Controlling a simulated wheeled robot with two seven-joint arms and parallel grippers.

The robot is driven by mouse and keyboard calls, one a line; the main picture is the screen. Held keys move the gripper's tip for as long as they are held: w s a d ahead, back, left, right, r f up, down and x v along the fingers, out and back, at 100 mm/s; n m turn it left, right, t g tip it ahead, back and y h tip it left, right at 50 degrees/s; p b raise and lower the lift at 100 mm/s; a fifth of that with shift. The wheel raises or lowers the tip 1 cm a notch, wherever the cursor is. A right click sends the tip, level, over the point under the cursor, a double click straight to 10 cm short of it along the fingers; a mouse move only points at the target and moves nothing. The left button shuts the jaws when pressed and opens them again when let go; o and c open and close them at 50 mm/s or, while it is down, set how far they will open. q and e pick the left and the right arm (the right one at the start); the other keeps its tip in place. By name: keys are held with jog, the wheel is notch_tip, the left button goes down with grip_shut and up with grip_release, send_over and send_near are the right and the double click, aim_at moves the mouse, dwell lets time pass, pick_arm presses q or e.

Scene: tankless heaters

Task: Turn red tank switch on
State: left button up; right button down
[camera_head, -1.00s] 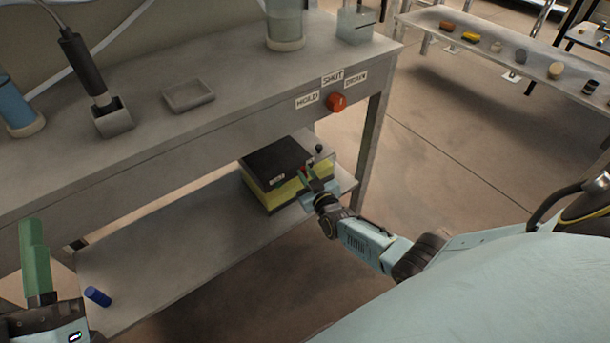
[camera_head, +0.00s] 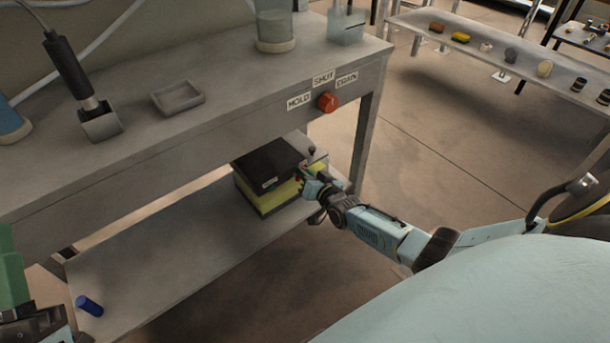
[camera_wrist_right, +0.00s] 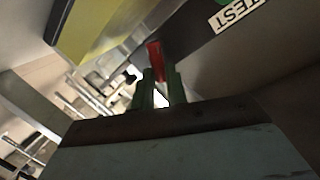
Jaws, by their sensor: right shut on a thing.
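A black-topped yellow box (camera_head: 268,203) sits on the lower shelf of the workbench. In the right wrist view a slim red switch lever (camera_wrist_right: 155,60) stands up between the green fingers of my right gripper (camera_wrist_right: 160,90), which is shut on it. In the head view my right gripper (camera_head: 309,181) is at the right end of the box, and the lever is mostly hidden there. A white TEST label (camera_wrist_right: 238,14) shows close by in the wrist view. My left gripper (camera_head: 14,275) is cut off at the left edge, so its opening is unclear.
A red knob (camera_head: 328,102) with HOLD, SHUT and DRAIN labels is on the bench's front edge, above the box. A bench leg (camera_head: 367,130) stands right of my right gripper. A blue cylinder (camera_head: 89,306) lies on the lower shelf, otherwise mostly bare.

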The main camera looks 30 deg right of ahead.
jog(key=shift+f, duration=0.1)
dwell(0.4)
jog(key=c, duration=1.4)
grip_release()
pick_arm(q)
jog(key=shift+f, duration=0.1)
